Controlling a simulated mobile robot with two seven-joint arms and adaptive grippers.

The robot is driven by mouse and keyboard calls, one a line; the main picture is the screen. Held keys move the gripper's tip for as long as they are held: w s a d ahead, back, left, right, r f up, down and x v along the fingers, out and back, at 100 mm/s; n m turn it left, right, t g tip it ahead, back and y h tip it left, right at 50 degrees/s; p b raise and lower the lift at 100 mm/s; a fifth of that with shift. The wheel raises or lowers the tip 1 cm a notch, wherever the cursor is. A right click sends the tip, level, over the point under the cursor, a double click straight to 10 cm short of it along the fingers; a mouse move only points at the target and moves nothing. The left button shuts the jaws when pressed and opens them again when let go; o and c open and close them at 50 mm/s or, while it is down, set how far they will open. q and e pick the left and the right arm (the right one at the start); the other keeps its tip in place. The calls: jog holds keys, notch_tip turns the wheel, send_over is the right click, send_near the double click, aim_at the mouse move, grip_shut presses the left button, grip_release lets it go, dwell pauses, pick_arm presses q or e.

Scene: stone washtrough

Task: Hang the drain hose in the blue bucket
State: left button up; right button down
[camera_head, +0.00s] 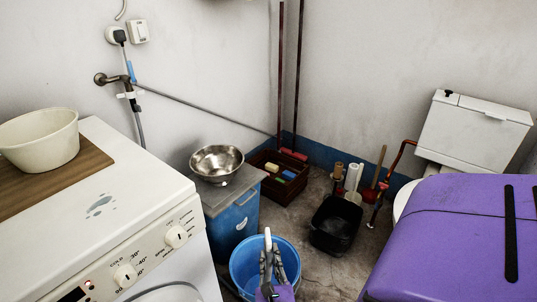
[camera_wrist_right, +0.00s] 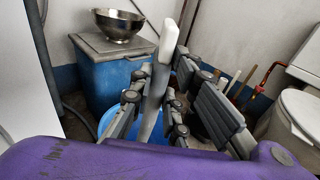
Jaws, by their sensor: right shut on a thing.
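My right gripper (camera_head: 271,254) is shut on the drain hose (camera_head: 267,238), a grey hose with a white end piece. In the right wrist view the gripper (camera_wrist_right: 163,72) has its fingers on either side of the hose, and the white end (camera_wrist_right: 169,40) points up above them. The blue bucket (camera_head: 239,262) stands on the floor, and the gripper and hose overlap its opening in the head view. I cannot tell whether the hose touches the rim. In the wrist view the bucket (camera_wrist_right: 106,119) is mostly hidden behind the gripper. My left gripper is not in view.
A white washing machine (camera_head: 140,215) stands at left with a bowl (camera_head: 40,138) on a board. A blue bin (camera_head: 232,221) with a steel bowl (camera_head: 217,162) stands behind the bucket. A black tub (camera_head: 335,224) and a toilet (camera_head: 470,135) are at right.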

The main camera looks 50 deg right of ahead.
aim_at(269, 267)
jog(key=shift+f+b, duration=1.4)
jog(key=shift+f, duration=0.6)
pick_arm(q)
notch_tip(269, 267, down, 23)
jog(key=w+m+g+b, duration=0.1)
jog(key=b, duration=2)
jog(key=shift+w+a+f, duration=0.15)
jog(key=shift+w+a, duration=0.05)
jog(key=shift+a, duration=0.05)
pick_arm(e)
notch_tip(269, 267, down, 28)
jog(key=shift+r, duration=0.1)
jog(key=c, duration=1.6)
grip_release()
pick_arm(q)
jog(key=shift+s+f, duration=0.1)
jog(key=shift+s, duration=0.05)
